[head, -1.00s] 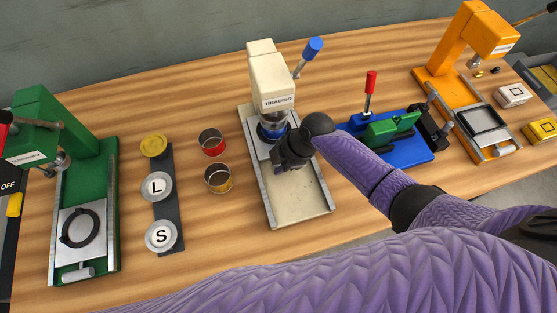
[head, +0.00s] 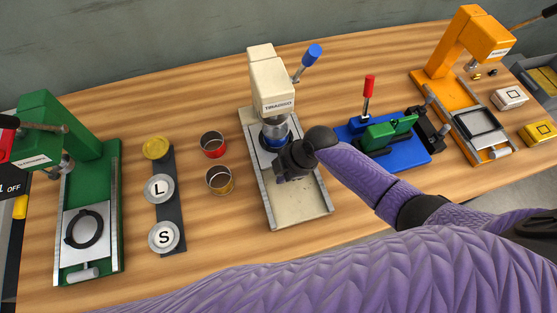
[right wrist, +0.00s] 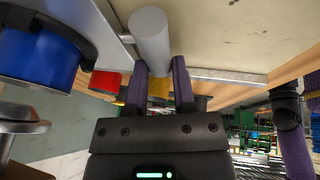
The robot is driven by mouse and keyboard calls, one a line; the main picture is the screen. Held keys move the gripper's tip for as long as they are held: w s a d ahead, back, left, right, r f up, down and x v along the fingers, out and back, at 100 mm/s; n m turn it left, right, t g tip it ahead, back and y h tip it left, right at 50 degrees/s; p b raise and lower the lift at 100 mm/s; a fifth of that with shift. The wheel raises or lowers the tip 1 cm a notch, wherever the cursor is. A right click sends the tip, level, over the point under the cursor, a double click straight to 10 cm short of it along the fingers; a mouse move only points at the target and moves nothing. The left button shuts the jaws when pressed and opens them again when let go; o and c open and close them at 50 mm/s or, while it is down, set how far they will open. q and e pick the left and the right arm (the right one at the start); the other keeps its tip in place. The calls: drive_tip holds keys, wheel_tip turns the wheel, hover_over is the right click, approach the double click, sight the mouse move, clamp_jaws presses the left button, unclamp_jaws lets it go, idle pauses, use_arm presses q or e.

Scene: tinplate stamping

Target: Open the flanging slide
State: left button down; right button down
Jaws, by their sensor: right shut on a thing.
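The cream press (head: 271,80) stands mid-table, with a slide in a railed track (head: 298,208). My right gripper (head: 290,163) is over the track, just in front of the can. In the right wrist view, my right gripper (right wrist: 160,75) has its two purple fingers around a grey cylindrical handle (right wrist: 151,38). The blue holder (right wrist: 38,58) shows at left there. The fingertips are hidden in the head view. My left gripper is not in view.
The track in front of my right gripper is clear. A red can (head: 213,144) and a yellow can (head: 219,180) stand left of it. A green press (head: 92,165) and an orange press (head: 445,85) stand further out.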

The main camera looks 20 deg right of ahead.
sight(287, 218)
drive_tip(key=s+p, duration=0.2)
drive_tip(key=s, duration=0.3)
drive_tip(key=s+p, duration=0.2)
drive_tip(key=s, duration=0.3)
drive_tip(key=shift+s+d+r+p, duration=0.1)
drive_tip(key=shift+s+d+p, duration=0.1)
drive_tip(key=shift+p, duration=0.1)
drive_tip(key=shift+s, duration=0.1)
drive_tip(key=c, duration=0.8)
unclamp_jaws()
drive_tip(key=shift+c, duration=0.2)
drive_tip(key=shift+o, duration=0.5)
drive_tip(key=p+v, duration=0.3)
drive_tip(key=v, duration=0.6)
drive_tip(key=shift+d+r, duration=0.15)
drive_tip(key=shift+r, duration=0.15)
drive_tip(key=shift+d, duration=0.1)
